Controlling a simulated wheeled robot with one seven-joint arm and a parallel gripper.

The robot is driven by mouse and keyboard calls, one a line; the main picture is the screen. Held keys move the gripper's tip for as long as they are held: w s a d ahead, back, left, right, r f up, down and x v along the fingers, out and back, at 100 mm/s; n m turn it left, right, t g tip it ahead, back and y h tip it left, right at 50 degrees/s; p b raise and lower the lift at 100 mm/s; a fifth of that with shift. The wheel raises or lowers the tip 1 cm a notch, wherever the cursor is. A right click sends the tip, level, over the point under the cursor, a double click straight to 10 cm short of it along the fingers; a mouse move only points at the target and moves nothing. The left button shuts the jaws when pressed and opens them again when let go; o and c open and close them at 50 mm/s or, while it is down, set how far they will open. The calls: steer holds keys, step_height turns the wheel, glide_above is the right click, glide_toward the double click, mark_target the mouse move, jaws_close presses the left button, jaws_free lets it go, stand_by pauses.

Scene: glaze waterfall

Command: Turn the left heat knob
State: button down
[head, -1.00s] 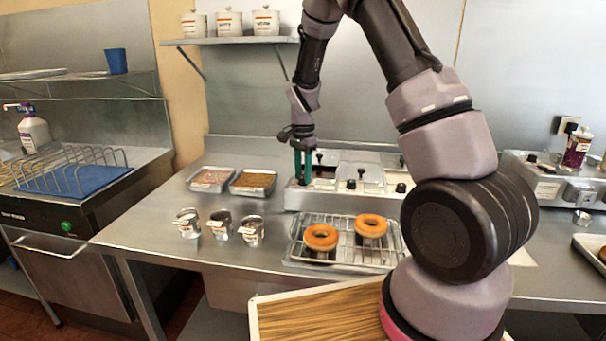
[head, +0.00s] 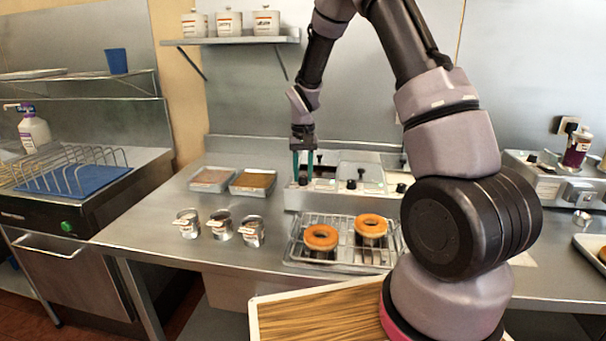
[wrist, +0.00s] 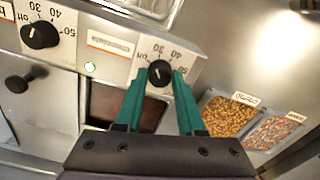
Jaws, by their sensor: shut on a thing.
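The left heat knob (wrist: 160,72) is a black dial on the front of the steel warmer, with a white number scale around it. In the wrist view it sits between the tips of my green fingers. My gripper (wrist: 160,80) is shut on this knob. In the head view my gripper (head: 303,166) reaches down from above at the left end of the warmer (head: 330,200). The fingers partly hide the knob there. The other heat knob (wrist: 40,35) shows at the upper left of the wrist view, clear of my fingers.
A wire rack (head: 330,262) with two ring doughnuts stands in front of the warmer. Two topping trays (head: 212,180) lie left of it, with three small labelled cups (head: 220,228) nearer the front.

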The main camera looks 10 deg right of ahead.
mark_target(303, 177)
steer(key=n, duration=0.6)
stand_by(0.5)
steer(key=c, duration=0.5)
jaws_free()
step_height(303, 177, up, 11)
steer(key=shift+f, duration=0.1)
